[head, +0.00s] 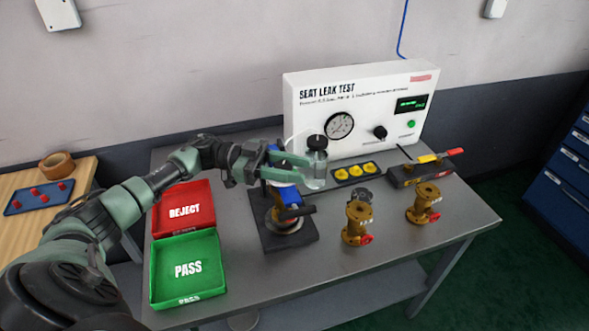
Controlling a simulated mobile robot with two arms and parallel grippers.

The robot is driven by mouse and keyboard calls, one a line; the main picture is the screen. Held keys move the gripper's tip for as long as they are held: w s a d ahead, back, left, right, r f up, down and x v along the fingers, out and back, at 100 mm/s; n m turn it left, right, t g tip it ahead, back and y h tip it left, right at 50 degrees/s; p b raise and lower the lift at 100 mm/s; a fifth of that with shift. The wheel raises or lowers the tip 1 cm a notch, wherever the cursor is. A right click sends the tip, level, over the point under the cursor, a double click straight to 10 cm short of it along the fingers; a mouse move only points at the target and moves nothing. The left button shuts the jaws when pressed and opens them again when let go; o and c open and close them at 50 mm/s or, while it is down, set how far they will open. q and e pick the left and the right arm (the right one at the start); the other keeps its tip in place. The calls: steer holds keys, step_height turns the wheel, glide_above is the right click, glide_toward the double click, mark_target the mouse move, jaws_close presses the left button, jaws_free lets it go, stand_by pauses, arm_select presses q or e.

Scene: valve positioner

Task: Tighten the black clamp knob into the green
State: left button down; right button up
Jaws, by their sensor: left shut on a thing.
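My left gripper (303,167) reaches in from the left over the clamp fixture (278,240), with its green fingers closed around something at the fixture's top. The black clamp knob is hidden by the fingers and cannot be made out clearly. The fixture has a dark base, a blue upright part (291,196) and a round metal part low down. No green mark on it can be made out. A clear bottle (317,170) with a black top stands just beyond the fingertips; contact with it cannot be told. My right gripper is not in view.
The seat leak test panel (360,104) stands behind the bottle. Two brass valves (357,218) (424,204) stand to the right. A tray with yellow parts (355,173) and a dark box (420,172) lie behind them. The red reject (183,207) and green pass (187,268) trays are left.

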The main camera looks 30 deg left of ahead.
arm_select(q)
steer(key=c, duration=0.9)
jaws_free()
steer(key=shift+b+v, duration=1.3)
steer(key=shift+v, duration=2.55)
